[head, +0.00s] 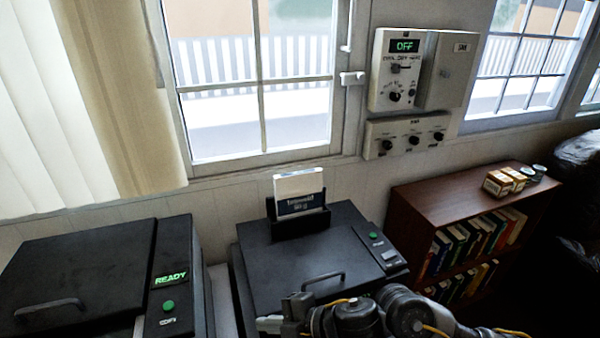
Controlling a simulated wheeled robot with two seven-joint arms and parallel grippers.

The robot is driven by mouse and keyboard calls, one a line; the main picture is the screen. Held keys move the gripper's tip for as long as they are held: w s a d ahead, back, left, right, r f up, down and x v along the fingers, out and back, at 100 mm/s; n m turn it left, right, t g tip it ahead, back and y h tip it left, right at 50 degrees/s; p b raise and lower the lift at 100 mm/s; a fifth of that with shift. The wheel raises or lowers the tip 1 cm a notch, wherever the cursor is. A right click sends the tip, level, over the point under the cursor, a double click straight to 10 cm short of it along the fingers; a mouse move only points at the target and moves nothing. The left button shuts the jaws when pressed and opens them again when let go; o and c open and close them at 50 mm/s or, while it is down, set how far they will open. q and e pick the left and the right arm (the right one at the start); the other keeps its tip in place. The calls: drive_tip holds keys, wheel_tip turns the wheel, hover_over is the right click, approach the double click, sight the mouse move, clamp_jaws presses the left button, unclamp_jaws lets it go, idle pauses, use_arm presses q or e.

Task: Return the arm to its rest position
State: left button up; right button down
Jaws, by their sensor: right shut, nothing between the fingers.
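My right gripper (272,323) is low in the head view, at the bottom centre. It is shut and empty. It points to the left, in front of the right black machine (262,259) and close to its lid handle (323,281). I cannot tell whether it touches the machine. My right arm comes in from the lower right, with dark joints and a yellow cable. The lower part of the gripper is near the frame's bottom edge. My left gripper is not in view.
A left black machine (75,270) shows a green READY. A holder with a white-and-blue card (299,190) stands on the right machine. A wall panel (396,75) reads OFF above a knob box (405,137). A brown bookshelf (420,200) with small boxes stands right.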

drive_tip(key=s+d+f+m+t+h, duration=0.1)
drive_tip(key=d+f+m+t+h, duration=0.2)
drive_tip(key=d+m, duration=0.45)
drive_tip(key=d+f+m+t+h, duration=0.3)
drive_tip(key=d+m+h, duration=0.1)
drive_tip(key=d+m, duration=0.35)
drive_tip(key=s+d+f+m+g+h, duration=0.25)
drive_tip(key=s+d+f+m, duration=0.2)
drive_tip(key=s+d, duration=0.4)
drive_tip(key=s+d+f+m+g+h, duration=0.2)
drive_tip(key=s+d+f+m+g, duration=0.2)
drive_tip(key=s+d+f, duration=0.35)
wheel_tip(320, 180, down, 24)
drive_tip(key=s+b, duration=0.1)
drive_tip(key=b, duration=0.2)
drive_tip(key=s+d+f+g+b, duration=0.2)
drive_tip(key=s+f+b, duration=0.1)
drive_tip(key=s+f, duration=1.4)
wheel_tip(320, 180, down, 5)
drive_tip(key=shift+s+d+r+n, duration=0.1)
drive_tip(key=shift+s+d+n, duration=0.2)
drive_tip(key=shift+s+n, duration=0.05)
